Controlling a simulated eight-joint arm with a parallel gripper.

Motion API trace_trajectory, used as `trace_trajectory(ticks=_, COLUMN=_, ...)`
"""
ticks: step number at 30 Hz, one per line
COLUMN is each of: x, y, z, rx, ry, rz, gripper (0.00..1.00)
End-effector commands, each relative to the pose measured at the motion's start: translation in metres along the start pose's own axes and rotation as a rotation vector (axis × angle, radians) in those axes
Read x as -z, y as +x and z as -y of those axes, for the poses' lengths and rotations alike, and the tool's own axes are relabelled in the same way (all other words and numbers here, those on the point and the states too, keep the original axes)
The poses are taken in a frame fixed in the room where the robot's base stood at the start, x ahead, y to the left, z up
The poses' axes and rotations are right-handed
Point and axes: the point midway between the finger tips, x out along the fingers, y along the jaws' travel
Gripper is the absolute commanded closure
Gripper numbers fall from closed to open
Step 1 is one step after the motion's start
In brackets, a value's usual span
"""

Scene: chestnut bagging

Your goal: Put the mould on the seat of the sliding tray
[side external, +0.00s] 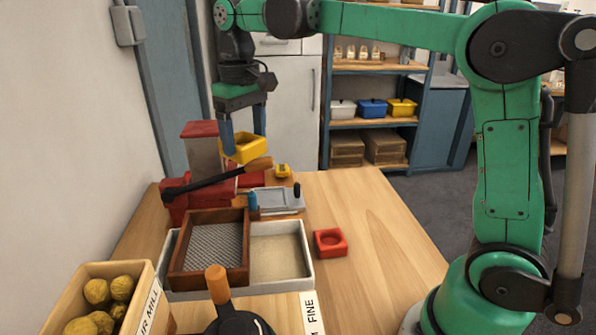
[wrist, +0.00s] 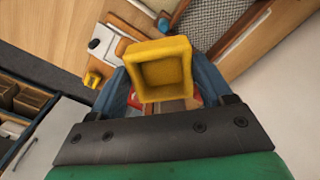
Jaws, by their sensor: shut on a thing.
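The mould, a yellow square-walled frame (side external: 244,150), is held between the blue fingers of my gripper (side external: 243,142). My gripper is shut on it and holds it in the air in front of the red press. In the wrist view the mould (wrist: 160,53) fills the space between the fingers, its hollow facing the camera. The sliding tray (side external: 280,199), a flat grey plate, lies on the table to the lower right of the mould, apart from it. Its seat is too small to make out clearly. The tray also shows in part in the wrist view (wrist: 103,41).
The red press (side external: 180,203) with a black lever stands left of the tray. A wooden mesh sieve (side external: 208,247) sits over a white bin (side external: 284,281) in front. A red square block (side external: 330,243) and a small yellow object (side external: 283,171) lie nearby. The table's right side is clear.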

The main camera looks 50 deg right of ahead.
Motion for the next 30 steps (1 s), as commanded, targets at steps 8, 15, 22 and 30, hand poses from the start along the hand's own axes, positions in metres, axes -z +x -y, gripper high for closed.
trace_trajectory(ticks=8, x=0.002, y=-0.009, z=-0.048, rx=-0.001, ry=-0.185, rz=0.000, gripper=0.82)
trace_trajectory(ticks=15, x=0.020, y=0.014, z=-0.090, rx=0.000, ry=-0.457, rz=0.000, gripper=0.82)
trace_trajectory(ticks=22, x=0.044, y=0.066, z=-0.102, rx=0.000, ry=-0.690, rz=0.000, gripper=0.82)
trace_trajectory(ticks=30, x=0.052, y=0.108, z=-0.108, rx=0.000, ry=-0.786, rz=0.000, gripper=0.82)
